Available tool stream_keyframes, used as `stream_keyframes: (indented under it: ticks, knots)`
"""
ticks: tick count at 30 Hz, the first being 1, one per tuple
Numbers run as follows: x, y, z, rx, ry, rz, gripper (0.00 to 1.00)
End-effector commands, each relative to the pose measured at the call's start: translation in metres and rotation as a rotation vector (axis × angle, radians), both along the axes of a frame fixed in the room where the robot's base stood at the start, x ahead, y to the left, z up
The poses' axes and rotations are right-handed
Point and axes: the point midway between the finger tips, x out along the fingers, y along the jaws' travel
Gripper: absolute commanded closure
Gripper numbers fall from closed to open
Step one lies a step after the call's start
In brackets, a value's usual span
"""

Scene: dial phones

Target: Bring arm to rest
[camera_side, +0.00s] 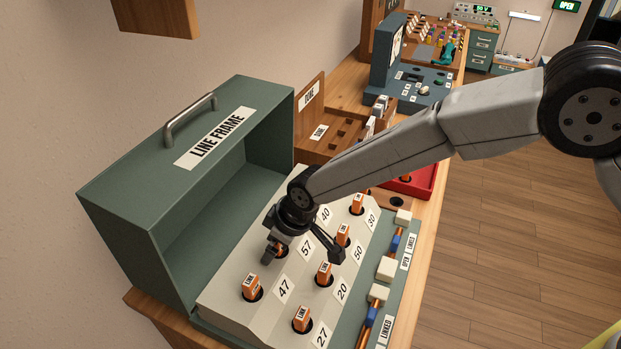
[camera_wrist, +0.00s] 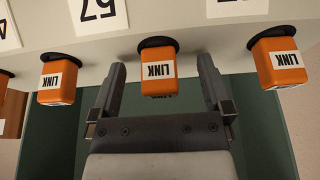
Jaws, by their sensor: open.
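My gripper (camera_side: 305,250) is over the sloped white panel of the line frame (camera_side: 160,180), a green cabinet. Its jaws are open. In the wrist view, an orange plug marked LINK (camera_wrist: 158,72) sits in a black socket between the spread fingers (camera_wrist: 160,85), and both fingers look apart from it. Other orange LINK plugs (camera_side: 251,287) stand in sockets beside labels such as 47, 57, 20 and 27. My gripper partly hides the plug under it in the side view.
A wooden rack (camera_side: 318,132) with slots and a red tray (camera_side: 425,180) stand behind the frame. A green strip with cream blocks (camera_side: 386,268) runs along the right side. Beyond is a blue-grey device (camera_side: 410,85). The wooden floor (camera_side: 500,250) at right is clear.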

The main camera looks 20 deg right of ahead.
Motion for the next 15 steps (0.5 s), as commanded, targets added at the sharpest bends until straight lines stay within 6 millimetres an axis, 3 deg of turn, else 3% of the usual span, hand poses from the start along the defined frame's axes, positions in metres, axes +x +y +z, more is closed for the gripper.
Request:
stream_keyframes:
  ticks: [15]
  knots:
    - [0.000,0.000,0.021,0.001,-0.001,0.000,0.00]
